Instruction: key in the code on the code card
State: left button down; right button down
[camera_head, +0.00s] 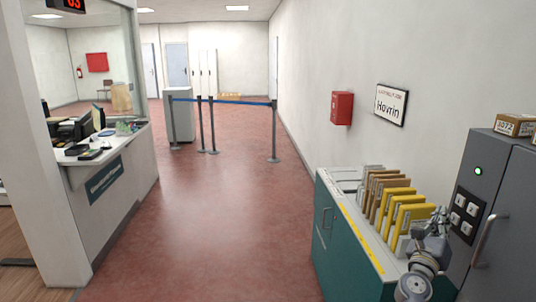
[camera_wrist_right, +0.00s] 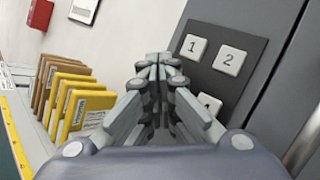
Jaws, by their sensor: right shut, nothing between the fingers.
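A dark keypad (camera_head: 465,214) with white square keys is on the front of the grey cabinet (camera_head: 508,205) at the right. In the right wrist view I read a key 1 (camera_wrist_right: 192,46) and a key 2 (camera_wrist_right: 229,60); a lower key (camera_wrist_right: 210,103) is partly hidden by my fingers. My right gripper (camera_head: 440,217) is shut and empty, just left of the keypad. Its closed fingertips (camera_wrist_right: 160,60) show left of key 1, apparently apart from it. A small box with a white label (camera_head: 507,127) lies on the cabinet; its characters are too small to read surely. My left gripper is out of view.
A green light (camera_head: 478,171) glows above the keypad, and a door handle (camera_head: 485,240) sticks out beside it. Yellow and brown envelopes (camera_head: 408,212) stand on the green cabinet (camera_head: 345,255) close left of my gripper.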

jog(key=shift+a, duration=0.1)
jog(key=shift+s+a, duration=0.2)
jog(key=shift+a, duration=2.7)
